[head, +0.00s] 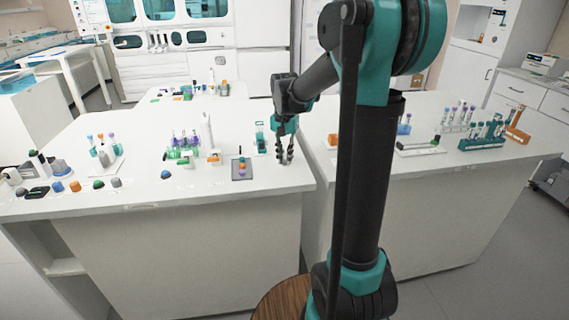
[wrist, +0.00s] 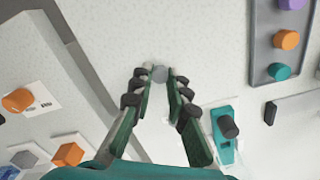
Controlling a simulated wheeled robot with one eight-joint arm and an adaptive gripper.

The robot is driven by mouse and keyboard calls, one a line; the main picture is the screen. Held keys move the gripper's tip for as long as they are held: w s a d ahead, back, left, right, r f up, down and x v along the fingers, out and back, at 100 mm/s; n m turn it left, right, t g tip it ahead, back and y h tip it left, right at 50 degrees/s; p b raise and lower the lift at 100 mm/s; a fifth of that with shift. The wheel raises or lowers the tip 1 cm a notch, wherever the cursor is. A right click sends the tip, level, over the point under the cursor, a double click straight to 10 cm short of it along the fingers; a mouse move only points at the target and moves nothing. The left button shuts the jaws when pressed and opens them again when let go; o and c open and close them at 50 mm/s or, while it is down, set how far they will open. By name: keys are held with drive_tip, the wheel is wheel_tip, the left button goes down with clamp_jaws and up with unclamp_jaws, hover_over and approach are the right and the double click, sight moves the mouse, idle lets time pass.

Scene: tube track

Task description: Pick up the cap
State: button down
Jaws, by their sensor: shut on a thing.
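A small grey-blue cap (wrist: 160,73) shows in the wrist view between the tips of my gripper (wrist: 157,75). My gripper is shut on it, with one finger on each side. In the head view my gripper (head: 284,158) points down at the white bench, near its right edge. The cap is too small to make out there. I cannot tell whether the cap still touches the bench.
A grey tray (wrist: 258,43) with purple, orange and teal caps lies to the right in the wrist view. A teal holder (wrist: 222,137) with a dark knob stands near the right finger. A gap separates the benches. Tube racks (head: 184,145) stand further left.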

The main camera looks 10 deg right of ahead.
sight(285, 161)
drive_tip(key=shift+r, duration=2.8)
drive_tip(key=shift+w, duration=0.1)
